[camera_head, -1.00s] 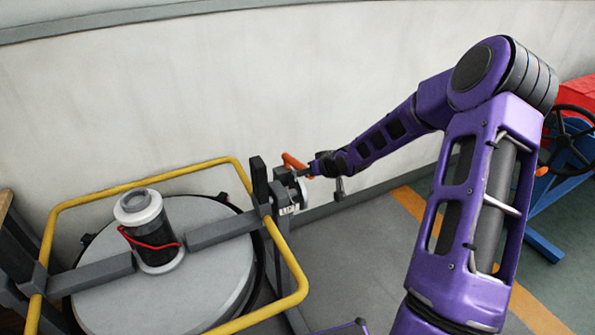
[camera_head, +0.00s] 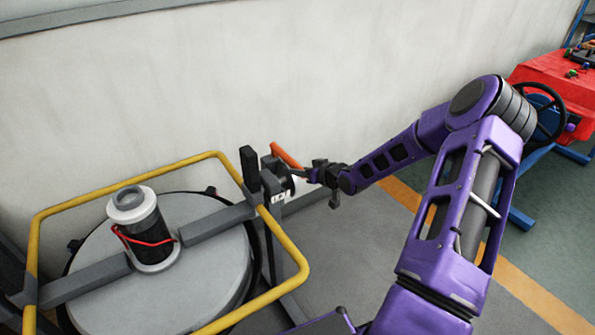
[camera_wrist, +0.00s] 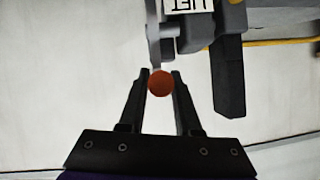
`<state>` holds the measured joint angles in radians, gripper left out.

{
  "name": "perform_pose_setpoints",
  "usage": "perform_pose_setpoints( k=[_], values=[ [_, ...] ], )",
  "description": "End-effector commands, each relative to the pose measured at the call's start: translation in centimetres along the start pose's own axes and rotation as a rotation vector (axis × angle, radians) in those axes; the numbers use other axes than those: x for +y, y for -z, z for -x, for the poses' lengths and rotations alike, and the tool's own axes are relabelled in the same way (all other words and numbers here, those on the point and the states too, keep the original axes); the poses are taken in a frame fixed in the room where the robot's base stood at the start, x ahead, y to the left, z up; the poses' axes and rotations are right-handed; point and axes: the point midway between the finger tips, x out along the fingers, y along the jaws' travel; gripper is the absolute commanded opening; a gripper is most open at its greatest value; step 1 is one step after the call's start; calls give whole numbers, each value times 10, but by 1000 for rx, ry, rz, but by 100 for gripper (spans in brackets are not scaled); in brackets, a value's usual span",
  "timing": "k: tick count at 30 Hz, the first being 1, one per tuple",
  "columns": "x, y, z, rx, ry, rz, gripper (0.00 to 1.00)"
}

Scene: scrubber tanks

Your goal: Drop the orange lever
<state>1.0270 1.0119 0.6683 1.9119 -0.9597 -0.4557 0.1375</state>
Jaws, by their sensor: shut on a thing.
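The orange lever (camera_head: 286,155) slants up and to the left from a grey mount beside the tank frame in the head view. In the wrist view its round orange end (camera_wrist: 160,83) sits between my fingertips. My gripper (camera_head: 308,175) comes in from the right and is shut on the lever. In the wrist view both fingers of my gripper (camera_wrist: 160,86) flank the orange end closely. A white label reading "LIFT" (camera_wrist: 189,5), upside down, shows on the mount at the top of the wrist view.
A yellow rail (camera_head: 140,173) surrounds the round grey tank lid (camera_head: 200,285), which carries a black and white cylinder (camera_head: 148,235). A dark upright post (camera_head: 250,168) stands left of the lever. A red and blue machine with a wheel (camera_head: 545,75) stands at right. The wall is close behind.

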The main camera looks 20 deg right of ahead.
Motion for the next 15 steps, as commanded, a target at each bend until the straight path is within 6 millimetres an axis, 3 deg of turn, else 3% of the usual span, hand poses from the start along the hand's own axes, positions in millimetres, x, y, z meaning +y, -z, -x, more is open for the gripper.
perform_pose_setpoints(
  k=[15],
  values=[
    [4, -6, -1, 24, 5, 2, 0]
  ],
)
